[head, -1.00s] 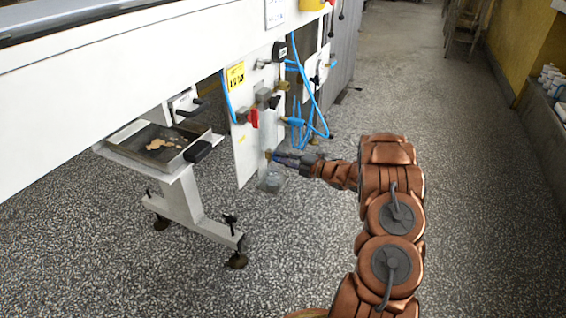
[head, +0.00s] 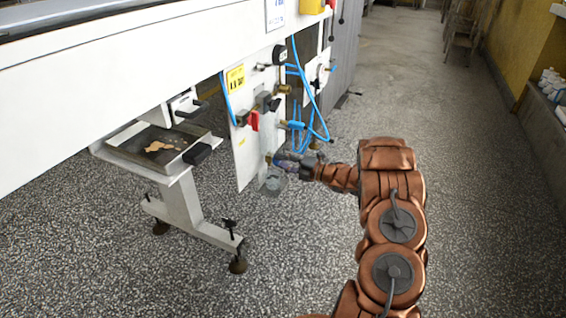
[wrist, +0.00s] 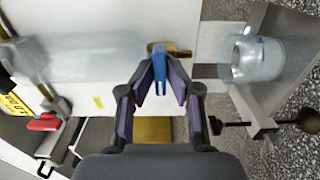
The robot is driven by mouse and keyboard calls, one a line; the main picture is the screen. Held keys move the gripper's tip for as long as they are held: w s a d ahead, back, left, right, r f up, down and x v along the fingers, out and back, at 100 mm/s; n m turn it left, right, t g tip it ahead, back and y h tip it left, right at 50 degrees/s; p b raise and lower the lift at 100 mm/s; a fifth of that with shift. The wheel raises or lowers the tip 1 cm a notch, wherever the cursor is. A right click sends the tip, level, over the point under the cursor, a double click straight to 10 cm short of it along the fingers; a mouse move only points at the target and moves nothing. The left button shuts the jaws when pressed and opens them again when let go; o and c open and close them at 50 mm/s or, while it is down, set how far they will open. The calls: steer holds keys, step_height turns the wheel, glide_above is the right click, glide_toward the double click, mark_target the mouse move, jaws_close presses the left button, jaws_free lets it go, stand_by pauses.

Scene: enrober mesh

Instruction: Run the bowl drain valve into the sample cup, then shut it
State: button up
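The drain valve shows in the wrist view as a brass fitting (wrist: 172,51) with a blue lever (wrist: 160,76). A clear bowl (wrist: 85,60) lies to its left in that view. My gripper (wrist: 160,64) has its fingertips on both sides of the blue lever and appears closed on it. The clear sample cup (wrist: 256,58) stands to the right of the valve in the wrist view, apart from it. In the head view the cup (head: 273,183) is below my gripper (head: 281,160). I cannot tell whether liquid is flowing.
A white panel (head: 243,165) carries a red-handled valve (head: 253,121) and blue hoses (head: 321,125). A tray (head: 128,152) with brown residue sits to the left on a white stand (head: 184,205). The speckled floor to the right is clear.

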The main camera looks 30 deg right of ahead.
steer(key=shift+o, duration=0.3)
steer(key=v, duration=1.2)
stand_by(0.6)
